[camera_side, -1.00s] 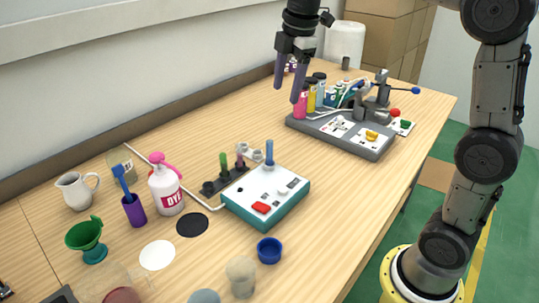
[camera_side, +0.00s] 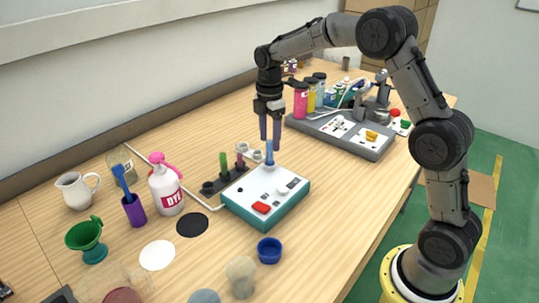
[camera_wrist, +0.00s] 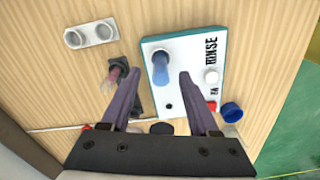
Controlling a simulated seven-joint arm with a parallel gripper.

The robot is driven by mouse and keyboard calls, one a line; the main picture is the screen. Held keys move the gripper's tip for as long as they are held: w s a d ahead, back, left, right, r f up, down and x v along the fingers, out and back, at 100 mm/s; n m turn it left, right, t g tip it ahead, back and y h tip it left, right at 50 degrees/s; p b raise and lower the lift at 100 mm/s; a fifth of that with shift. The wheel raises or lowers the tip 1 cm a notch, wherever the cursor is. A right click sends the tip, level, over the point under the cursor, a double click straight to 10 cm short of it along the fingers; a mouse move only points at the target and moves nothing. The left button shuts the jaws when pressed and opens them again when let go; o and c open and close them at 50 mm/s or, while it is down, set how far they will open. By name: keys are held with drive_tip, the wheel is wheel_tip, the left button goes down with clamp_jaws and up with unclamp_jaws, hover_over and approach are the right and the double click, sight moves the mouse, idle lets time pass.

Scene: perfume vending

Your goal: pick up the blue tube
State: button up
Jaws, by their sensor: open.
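The blue tube (camera_side: 269,152) stands upright on the white top of the teal-edged box (camera_side: 240,209), near its back corner. My gripper (camera_side: 270,147) is open and points down at the tube, with its fingertips around the level of the tube's upper part. In the wrist view the blue tube (camera_wrist: 161,68) shows ahead of the fingers, between their lines. My gripper (camera_wrist: 158,80) holds nothing there. Whether the fingers touch the tube cannot be told.
A dark rack (camera_side: 226,181) with a green tube (camera_side: 223,164) and a purple one stands close left of the box. A pink-topped DYE bottle (camera_side: 166,190) is farther left. A blue cup (camera_side: 269,250) stands in front. A grey station (camera_side: 345,138) with bottles lies behind right.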

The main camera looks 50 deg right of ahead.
sight(270, 153)
drive_tip(key=shift+a+f, duration=0.1)
drive_tip(key=shift+f, duration=2.75)
clamp_jaws()
